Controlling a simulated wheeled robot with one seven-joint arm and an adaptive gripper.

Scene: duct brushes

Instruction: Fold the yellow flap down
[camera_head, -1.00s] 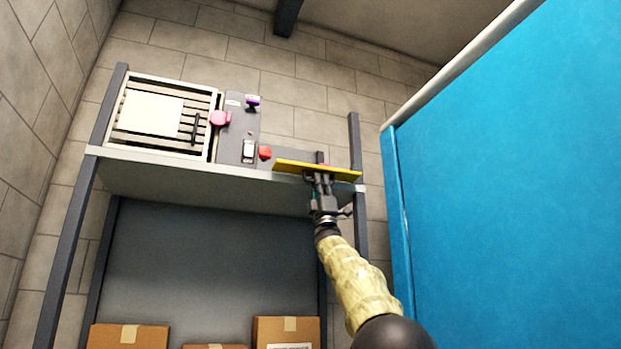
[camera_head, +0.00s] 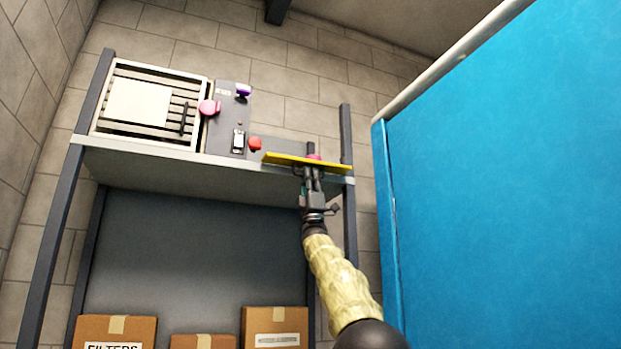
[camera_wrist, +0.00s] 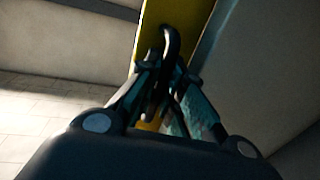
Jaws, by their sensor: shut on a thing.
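The yellow flap (camera_head: 283,158) is a thin, flat board at the right end of the shelf's front edge, seen nearly edge-on and sticking out roughly level with a slight tilt. My gripper (camera_head: 311,172) is just under its front side, with the fingers touching or very near it. In the wrist view the yellow flap (camera_wrist: 150,45) runs up the picture behind a dark hooked handle (camera_wrist: 171,45). My gripper (camera_wrist: 162,90) is shut on this dark handle. The fingertips are dim, and the exact contact is hard to see.
The grey shelf (camera_head: 180,158) holds a slatted vent box (camera_head: 118,132), a grey control panel (camera_head: 224,135), a pink knob (camera_head: 209,107), a purple knob (camera_head: 243,90) and a red knob (camera_head: 255,144). Cardboard boxes (camera_head: 275,327) stand below. A large blue panel (camera_head: 500,180) bounds the right side.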

